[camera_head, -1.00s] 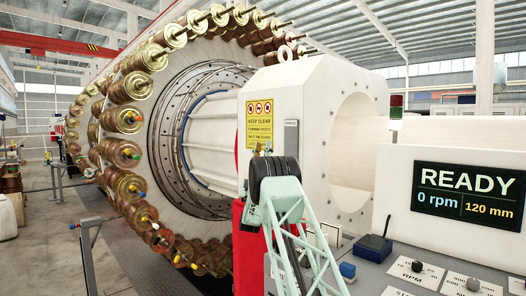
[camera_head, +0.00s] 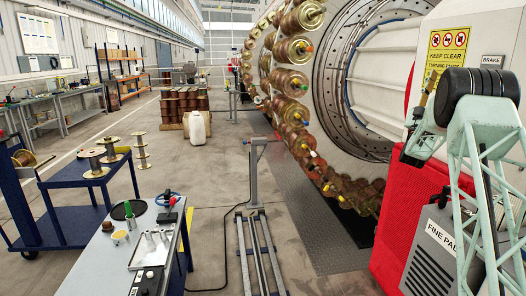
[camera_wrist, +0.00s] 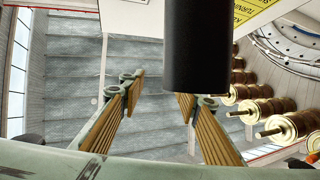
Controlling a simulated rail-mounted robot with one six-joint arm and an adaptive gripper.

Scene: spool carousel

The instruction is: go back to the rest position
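My pale green lattice arm stands at the right edge of the head view, bent at a dark joint. In the wrist view my gripper (camera_wrist: 158,92) has its two fingers with ribbed tan pads apart, and nothing is between them.
A red cabinet (camera_head: 405,215) and a grey unit (camera_head: 440,250) stand beside my arm. A floor rail (camera_head: 262,255) runs in the middle. A grey worktop (camera_head: 120,270) and blue cart (camera_head: 85,172) stand left. A white canister (camera_head: 197,128) stands farther back. The aisle floor is mostly clear.

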